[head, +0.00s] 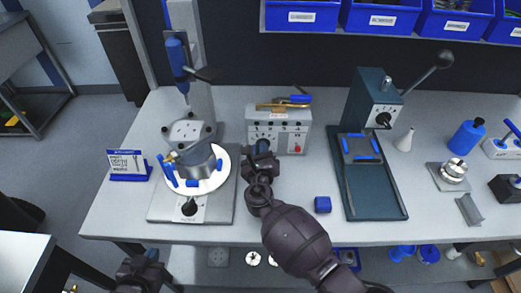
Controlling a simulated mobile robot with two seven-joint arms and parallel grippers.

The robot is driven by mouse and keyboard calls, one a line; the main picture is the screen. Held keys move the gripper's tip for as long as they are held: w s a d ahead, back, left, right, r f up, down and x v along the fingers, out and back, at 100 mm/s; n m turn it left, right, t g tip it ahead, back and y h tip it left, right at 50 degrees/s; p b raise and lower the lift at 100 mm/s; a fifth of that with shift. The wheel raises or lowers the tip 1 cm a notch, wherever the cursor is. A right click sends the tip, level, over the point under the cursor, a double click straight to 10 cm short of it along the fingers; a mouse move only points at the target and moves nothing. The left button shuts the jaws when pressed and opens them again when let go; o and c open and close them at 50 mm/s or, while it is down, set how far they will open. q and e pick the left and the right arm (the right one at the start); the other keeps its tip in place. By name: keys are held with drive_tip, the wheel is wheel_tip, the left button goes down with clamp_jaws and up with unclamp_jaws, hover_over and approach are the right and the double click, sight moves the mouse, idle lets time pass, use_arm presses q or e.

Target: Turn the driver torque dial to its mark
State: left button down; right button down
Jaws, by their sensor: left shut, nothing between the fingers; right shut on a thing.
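The grey driver control box (292,136) stands at the back middle of the bench, with small knobs, markings and a red button on its front. My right gripper (262,147) is at the lower left of this front, shut on what appears to be the torque dial. The fingers hide the dial, and its pointer and mark cannot be made out. The blue driver (178,60) hangs upright on its column at the left, above a metal housing (192,148). My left gripper (151,257) is shut and empty, low at the left, in front of the bench edge.
The housing stands on a round white plate (226,160) with blue pieces around it. A dark green press (372,105) with a lever stands right of the box. A blue block (322,204) lies right of my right arm. A blue-framed card (128,165) stands at left.

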drive_tip(key=shift+d+m+b, duration=0.2)
drive_tip(key=shift+m+b, duration=0.35)
drive_tip(key=shift+m, duration=0.85)
drive_tip(key=shift+d+m+b, duration=0.15)
drive_tip(key=shift+m+b, duration=0.4)
drive_tip(key=shift+m, duration=0.85)
drive_tip(key=c, duration=1.1)
unclamp_jaws()
drive_tip(key=shift+r, duration=0.1)
drive_tip(key=shift+c, duration=0.2)
drive_tip(key=shift+s, duration=0.1)
drive_tip(key=s, duration=1)
drive_tip(key=shift+s, duration=0.35)
